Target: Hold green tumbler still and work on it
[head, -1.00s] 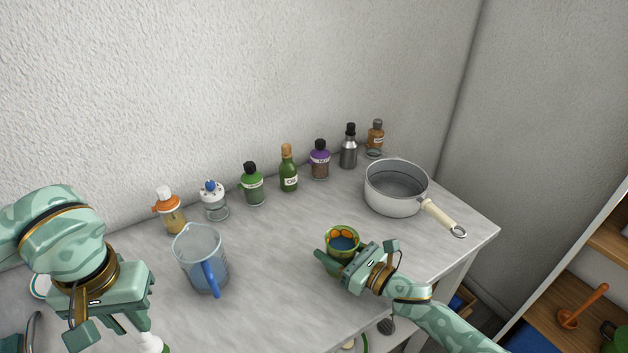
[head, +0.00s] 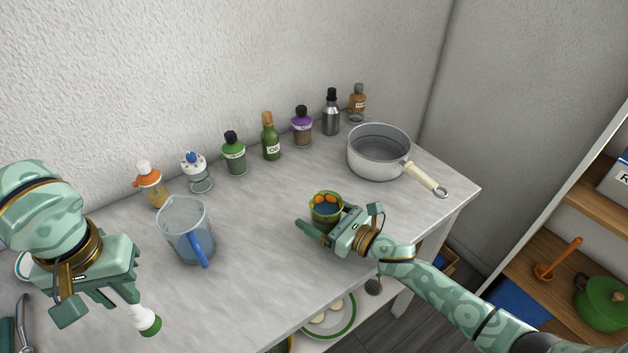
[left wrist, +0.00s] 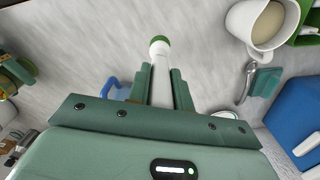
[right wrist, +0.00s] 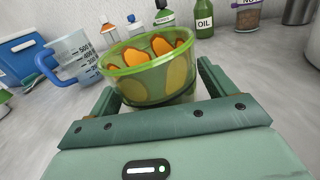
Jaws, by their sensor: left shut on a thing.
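The green tumbler (head: 325,207) is a see-through cup with orange oval shapes, upright on the grey worktop. My right gripper (head: 338,222) is low over the worktop, with its fingers on either side of the tumbler. In the right wrist view, the tumbler (right wrist: 150,75) stands between the spread fingers, with a small gap showing by the right finger. My left gripper (head: 112,295) is shut on a white stick-like tool with a green end (head: 148,322), above the left front of the worktop. The tool (left wrist: 160,70) points away from the wrist in the left wrist view.
A measuring jug (head: 186,232) with a blue handle stands between my grippers. Several bottles and jars, including a green oil bottle (head: 270,140), line the wall. A white saucepan (head: 379,155) stands behind the tumbler. A cream mug (left wrist: 262,25) shows in the left wrist view.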

